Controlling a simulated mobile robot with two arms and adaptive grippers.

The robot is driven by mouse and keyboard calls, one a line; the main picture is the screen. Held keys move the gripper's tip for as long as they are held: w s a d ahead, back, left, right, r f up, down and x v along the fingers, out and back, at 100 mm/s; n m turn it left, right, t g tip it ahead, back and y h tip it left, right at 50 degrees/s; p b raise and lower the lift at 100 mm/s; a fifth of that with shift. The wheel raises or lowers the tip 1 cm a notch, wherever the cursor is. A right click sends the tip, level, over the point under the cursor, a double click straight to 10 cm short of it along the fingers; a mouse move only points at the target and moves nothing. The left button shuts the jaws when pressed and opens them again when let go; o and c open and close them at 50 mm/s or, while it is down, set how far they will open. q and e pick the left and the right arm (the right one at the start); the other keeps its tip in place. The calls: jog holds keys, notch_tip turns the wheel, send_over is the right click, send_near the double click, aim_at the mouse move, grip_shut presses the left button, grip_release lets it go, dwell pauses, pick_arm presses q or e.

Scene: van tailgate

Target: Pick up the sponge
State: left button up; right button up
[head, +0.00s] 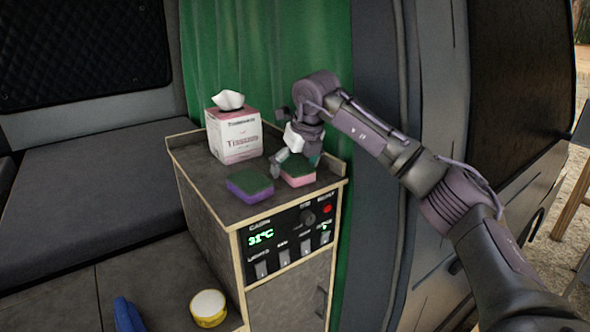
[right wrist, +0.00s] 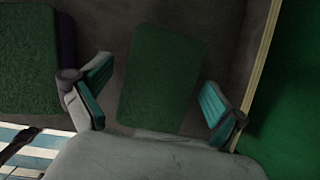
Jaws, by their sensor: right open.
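Two sponges lie flat on the cabinet top (head: 205,203). One has a green top and pink sides (head: 298,172); the other has a green top and purple sides (head: 250,184) and lies to its left, nearer the front. My right gripper (head: 297,161) is open above the pink-sided sponge. In the right wrist view the green top of that sponge (right wrist: 161,75) shows between the two open fingers (right wrist: 155,103), apart from both. The purple-sided sponge (right wrist: 27,60) is left of the left finger there. My left gripper is not in view.
A tissue box (head: 236,137) stands on the cabinet behind the sponges. A raised wooden rim edges the cabinet top at the back and right, near a green curtain (head: 262,50). A control panel (head: 287,240) is on the front. A yellow tin (head: 208,308) sits lower down.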

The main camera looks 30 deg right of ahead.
aim_at(293, 161)
jog(key=c, duration=0.8)
jog(key=shift+r, duration=0.2)
notch_tip(293, 161, up, 4)
jog(key=b, duration=0.3)
jog(key=shift+s+d+r, duration=0.1)
jog(key=shift+s, duration=0.05)
jog(key=s+d+r+b, duration=0.4)
jog(key=s+r, duration=0.3)
jog(key=s, duration=0.3)
jog(key=shift+s, duration=0.3)
jog(key=shift+d, duration=0.1)
jog(key=shift+c, duration=0.2)
